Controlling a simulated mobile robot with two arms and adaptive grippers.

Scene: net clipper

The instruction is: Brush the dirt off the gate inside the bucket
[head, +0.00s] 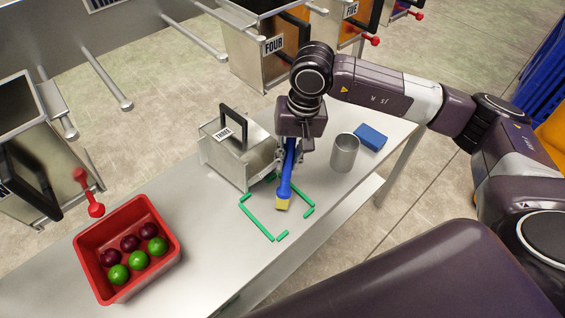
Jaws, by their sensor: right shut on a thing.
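A metal bucket (226,164) with a black handle and a label reading THREE lies on the table. I cannot make out the gate or any dirt on it. My right gripper (289,158) is above the table, just right of the bucket. It is shut on a blue brush (286,180), whose yellow bristle end (283,204) points down toward the table's front, within the green marks. The brush head is apart from the bucket in the picture; whether it touches the table is unclear. My left gripper is not in view.
Green marks (257,222) outline a patch on the table (213,243). A metal cup (345,152) and a blue sponge-like block (370,137) stand to the right. A red bin (163,212) with several green and dark balls is at the left. Other numbered metal boxes (258,62) stand behind.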

